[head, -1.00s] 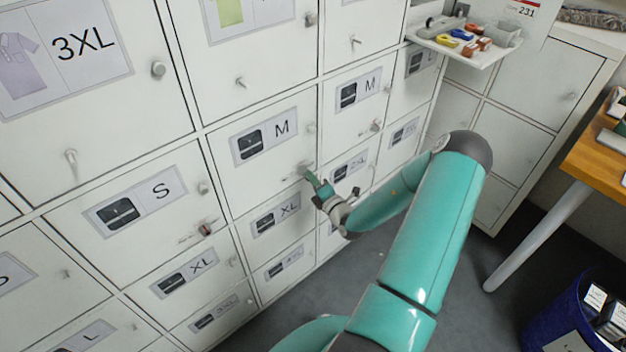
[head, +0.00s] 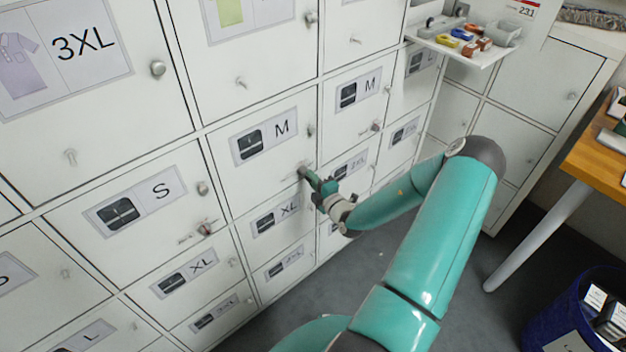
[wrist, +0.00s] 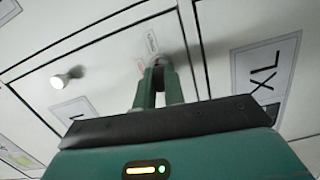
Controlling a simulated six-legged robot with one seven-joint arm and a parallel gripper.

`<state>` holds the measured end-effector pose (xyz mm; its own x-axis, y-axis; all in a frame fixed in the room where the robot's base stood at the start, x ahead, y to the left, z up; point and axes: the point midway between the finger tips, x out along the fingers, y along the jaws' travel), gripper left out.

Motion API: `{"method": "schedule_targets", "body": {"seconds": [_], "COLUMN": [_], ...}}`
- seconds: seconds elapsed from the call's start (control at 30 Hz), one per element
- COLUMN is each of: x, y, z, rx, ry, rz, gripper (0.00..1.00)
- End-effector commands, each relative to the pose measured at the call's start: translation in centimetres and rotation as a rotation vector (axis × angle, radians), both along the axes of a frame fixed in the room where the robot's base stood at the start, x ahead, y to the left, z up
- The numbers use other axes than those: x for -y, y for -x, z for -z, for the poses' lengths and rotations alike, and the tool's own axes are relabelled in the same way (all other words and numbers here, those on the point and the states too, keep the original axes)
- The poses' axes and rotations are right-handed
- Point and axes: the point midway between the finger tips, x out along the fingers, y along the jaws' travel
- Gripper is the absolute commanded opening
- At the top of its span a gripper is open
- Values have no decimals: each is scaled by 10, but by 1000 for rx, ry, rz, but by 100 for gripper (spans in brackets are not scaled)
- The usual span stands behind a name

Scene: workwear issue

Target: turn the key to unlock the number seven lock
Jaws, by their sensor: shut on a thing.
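My gripper (head: 310,178) is at the lower right of the white locker door (head: 258,165) labelled M, with its fingers at the lock (head: 302,171). In the wrist view my gripper (wrist: 158,84) has its two green fingers close together, pinched at the face of the round grey lock (wrist: 176,60). The key is hidden between the fingertips, and how far it is turned does not show. A small tag (wrist: 151,43) with faint red print is beside the lock; I cannot read a number seven on it. The door is flush with its neighbours.
A round knob (wrist: 67,78) sticks out from the same door. Other doors carry knobs and locks, such as the S door (head: 140,210). A shelf (head: 470,50) with coloured items is at the upper right, and a wooden table (head: 600,150) stands right.

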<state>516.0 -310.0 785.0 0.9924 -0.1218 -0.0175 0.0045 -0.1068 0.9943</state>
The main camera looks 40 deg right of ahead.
Motion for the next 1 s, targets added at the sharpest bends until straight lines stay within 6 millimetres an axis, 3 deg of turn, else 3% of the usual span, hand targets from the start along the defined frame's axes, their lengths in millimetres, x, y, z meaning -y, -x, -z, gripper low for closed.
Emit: {"method": "schedule_targets", "body": {"seconds": [0.03, 0.4, 0.43, 0.53, 0.73, 0.83, 1.0], "x": [-3, -4, -3, -3, -3, -2, -2], "y": [-7, -7, -7, -7, -4, -4, -3], "z": [-4, -6, -6, -6, -5, -4, -4], "rx": [8, 11, 11, 13, 11, 9, 8], "ry": [3, 97, 97, 97, 95, 95, 94], "rz": [-9, -9, -9, -9, -6, -5, -5], "gripper": [0, 0, 17, 36, 36, 51, 51]}}
